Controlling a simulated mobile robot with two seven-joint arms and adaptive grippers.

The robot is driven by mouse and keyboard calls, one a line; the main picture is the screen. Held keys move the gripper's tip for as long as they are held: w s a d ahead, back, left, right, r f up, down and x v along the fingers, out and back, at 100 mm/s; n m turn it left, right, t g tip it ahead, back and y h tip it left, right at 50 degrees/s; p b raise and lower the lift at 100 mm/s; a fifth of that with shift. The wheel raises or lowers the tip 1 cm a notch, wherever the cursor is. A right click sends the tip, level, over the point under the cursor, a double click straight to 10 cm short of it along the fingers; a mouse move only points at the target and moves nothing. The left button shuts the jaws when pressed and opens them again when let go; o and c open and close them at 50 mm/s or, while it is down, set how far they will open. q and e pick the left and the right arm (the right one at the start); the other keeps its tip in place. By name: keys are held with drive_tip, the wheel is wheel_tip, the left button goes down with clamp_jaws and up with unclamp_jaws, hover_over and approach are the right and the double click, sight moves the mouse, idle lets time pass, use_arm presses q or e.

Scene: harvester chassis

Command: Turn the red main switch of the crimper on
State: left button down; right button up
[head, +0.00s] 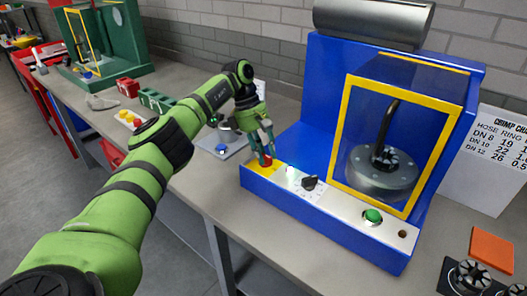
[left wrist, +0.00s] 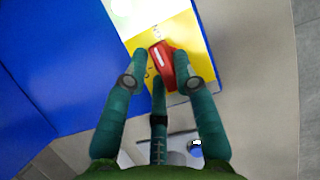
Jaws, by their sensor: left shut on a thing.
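The blue crimper (head: 320,100) stands on the bench, with a yellow-framed clear guard over its die head. Its red main switch (left wrist: 161,62) sits on a yellow plate (left wrist: 185,38) at the left end of the front panel; it also shows in the head view (head: 265,161). The switch handle lies slightly tilted in the left wrist view, with a white mark along it. My left gripper (head: 264,158) is shut on the switch, its teal fingers (left wrist: 160,68) on either side of the red handle. My right gripper is not in view.
The crimper's panel also carries a black knob (head: 310,182), a white lamp (head: 291,171) and a green button (head: 373,216). An orange pad (head: 491,250) and black die parts (head: 468,277) lie at the right. A green machine (head: 105,40) stands farther back.

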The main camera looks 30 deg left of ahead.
use_arm(q)
drive_tip(key=shift+s+d+f, duration=0.1)
drive_tip(key=shift+d, duration=0.2)
drive_tip(key=c, duration=1.1)
unclamp_jaws()
drive_tip(key=shift+s+d, duration=0.1)
drive_tip(key=shift+d, duration=0.05)
drive_tip(key=shift+a, duration=0.25)
wheel_tip(320, 180, up, 10)
